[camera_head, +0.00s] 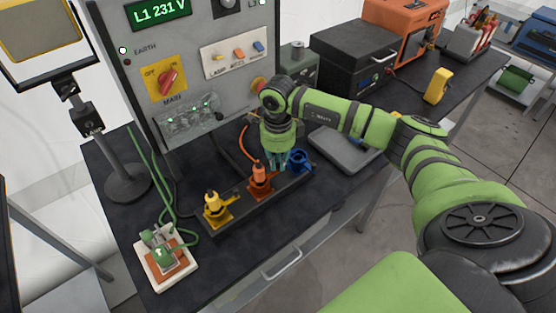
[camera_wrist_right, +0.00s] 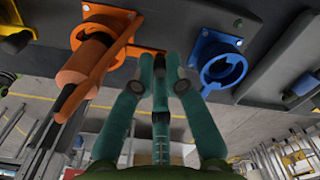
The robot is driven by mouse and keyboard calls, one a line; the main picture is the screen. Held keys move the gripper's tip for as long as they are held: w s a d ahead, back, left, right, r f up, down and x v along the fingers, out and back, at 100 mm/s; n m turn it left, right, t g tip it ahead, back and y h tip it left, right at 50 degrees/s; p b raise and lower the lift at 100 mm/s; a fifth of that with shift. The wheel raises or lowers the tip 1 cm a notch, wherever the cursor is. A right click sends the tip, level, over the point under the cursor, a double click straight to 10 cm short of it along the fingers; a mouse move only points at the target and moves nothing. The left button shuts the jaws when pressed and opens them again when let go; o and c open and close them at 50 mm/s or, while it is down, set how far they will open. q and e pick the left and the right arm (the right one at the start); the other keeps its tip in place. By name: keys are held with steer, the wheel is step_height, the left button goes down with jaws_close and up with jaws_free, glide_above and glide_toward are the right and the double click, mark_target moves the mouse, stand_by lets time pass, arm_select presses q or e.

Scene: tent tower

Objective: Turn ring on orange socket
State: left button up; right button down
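The orange socket (camera_head: 261,190) sits in the middle of a dark rail, with an orange plug (camera_head: 257,171) in it. My left gripper is not in view.
A yellow socket with plug (camera_head: 216,207) stands left of the orange one. The blue socket (camera_wrist_right: 220,65) is close on the gripper's right. A grey panel (camera_head: 195,90) rises behind. A green-cabled block (camera_head: 164,258) lies at the front left.

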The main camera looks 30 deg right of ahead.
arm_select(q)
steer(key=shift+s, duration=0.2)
arm_select(e)
steer(key=shift+s+f, duration=0.1)
steer(key=shift+s+m, duration=0.25)
steer(key=shift+m, duration=0.35)
steer(key=s+m, duration=0.1)
steer(key=m+b, duration=0.1)
steer(key=m, duration=0.1)
steer(key=shift+s+a, duration=0.15)
steer(key=shift+s, duration=0.2)
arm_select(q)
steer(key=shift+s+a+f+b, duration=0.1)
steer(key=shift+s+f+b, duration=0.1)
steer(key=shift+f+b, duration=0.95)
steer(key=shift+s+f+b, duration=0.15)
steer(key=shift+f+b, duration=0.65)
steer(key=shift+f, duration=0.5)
arm_select(e)
steer(key=s+a+m, duration=0.4)
steer(key=a+m, duration=0.1)
steer(key=m, duration=0.9)
steer(key=shift+s+a, duration=0.2)
steer(key=shift+a, duration=0.05)
